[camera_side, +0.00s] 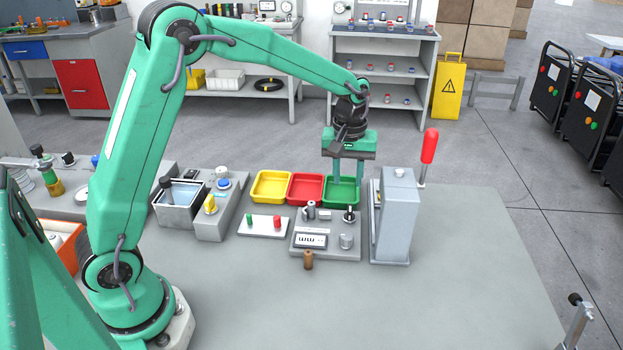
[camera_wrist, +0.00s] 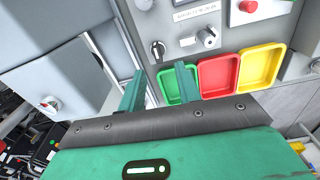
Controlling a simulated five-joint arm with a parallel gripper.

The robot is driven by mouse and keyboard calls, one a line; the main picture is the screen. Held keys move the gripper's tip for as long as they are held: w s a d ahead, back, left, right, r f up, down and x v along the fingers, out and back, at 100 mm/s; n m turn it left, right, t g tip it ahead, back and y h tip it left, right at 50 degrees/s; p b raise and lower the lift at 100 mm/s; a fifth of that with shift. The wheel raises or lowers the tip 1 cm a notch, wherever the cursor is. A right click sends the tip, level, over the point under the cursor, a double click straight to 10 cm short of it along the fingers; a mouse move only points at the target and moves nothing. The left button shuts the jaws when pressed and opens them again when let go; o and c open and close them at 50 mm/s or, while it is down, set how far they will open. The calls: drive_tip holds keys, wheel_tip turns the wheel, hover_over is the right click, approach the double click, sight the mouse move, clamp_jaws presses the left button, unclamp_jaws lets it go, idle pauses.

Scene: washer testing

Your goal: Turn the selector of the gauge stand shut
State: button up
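The gauge stand (camera_side: 327,252) is a low grey block with a display, grey knobs and a short metal cylinder on top. Its selector, a small black knob with a pale mark (camera_side: 349,216), sits at its back right corner. It also shows in the wrist view (camera_wrist: 157,50), with its pointer slanted. In the wrist view the selector lies just beyond the gap between the fingertips (camera_wrist: 160,70). I cannot tell the exact height between them, and no contact is visible.
Yellow (camera_side: 270,199), red (camera_side: 305,202) and green trays (camera_wrist: 165,84) lie behind the stand. A brown peg (camera_side: 308,260) stands in front. The table's front is clear.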

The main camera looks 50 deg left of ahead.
sight(350, 209)
drive_tip(key=shift+w+d+f+n, duration=0.15)
drive_tip(key=shift+w+f, duration=0.25)
drive_tip(key=shift+f, duration=0.25)
drive_tip(key=shift+w+a+f+n, duration=0.15)
drive_tip(key=shift+w+f, duration=0.25)
drive_tip(key=shift+f, duration=0.2)
drive_tip(key=shift+d+f, duration=0.1)
drive_tip(key=shift+f, duration=3.8)
drive_tip(key=shift+c, duration=0.4)
clamp_jaws()
